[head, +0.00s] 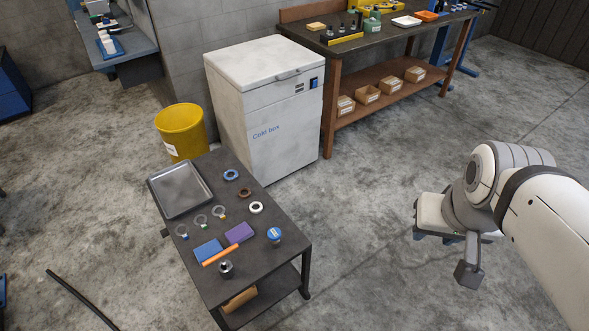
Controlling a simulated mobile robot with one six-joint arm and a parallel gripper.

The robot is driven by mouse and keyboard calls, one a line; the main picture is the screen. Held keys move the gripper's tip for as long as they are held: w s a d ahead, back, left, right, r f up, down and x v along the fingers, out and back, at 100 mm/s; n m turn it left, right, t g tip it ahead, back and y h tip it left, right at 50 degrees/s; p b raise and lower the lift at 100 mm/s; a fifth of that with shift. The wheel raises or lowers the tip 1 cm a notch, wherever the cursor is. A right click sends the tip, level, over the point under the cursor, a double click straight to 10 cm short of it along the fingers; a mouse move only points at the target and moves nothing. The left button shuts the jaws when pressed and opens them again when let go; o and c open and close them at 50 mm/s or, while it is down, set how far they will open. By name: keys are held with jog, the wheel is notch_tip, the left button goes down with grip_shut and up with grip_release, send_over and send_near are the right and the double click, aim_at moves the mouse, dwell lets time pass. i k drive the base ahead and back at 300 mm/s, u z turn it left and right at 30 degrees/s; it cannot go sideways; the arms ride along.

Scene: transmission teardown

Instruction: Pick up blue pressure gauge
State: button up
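A blue-topped round item (274,235), which looks like the blue pressure gauge, stands on the dark cart (270,262) near its right edge. Its dial is too small to read. My gripper (444,254) is at the right, over bare floor, well to the right of the cart. Its fingers look spread apart, with nothing seen between them, though the far finger is partly hidden. The gripper is clear of the gauge.
The cart also holds a metal tray (155,187), several rings, a blue block (208,250), a purple block (239,233), an orange stick (220,255) and a metal part (226,269). A white cold box (285,135) and yellow bin (181,130) stand behind. Floor between cart and gripper is clear.

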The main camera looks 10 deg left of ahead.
aim_at(274, 234)
jog(key=u, duration=0.15)
jog(key=i, duration=0.95)
jog(key=u, duration=0.4)
jog(key=k, duration=0.6)
jog(key=z, duration=0.4)
jog(key=k, duration=0.15)
jog(key=u, duration=0.5)
jog(key=i, duration=0.75)
jog(key=z, duration=0.05)
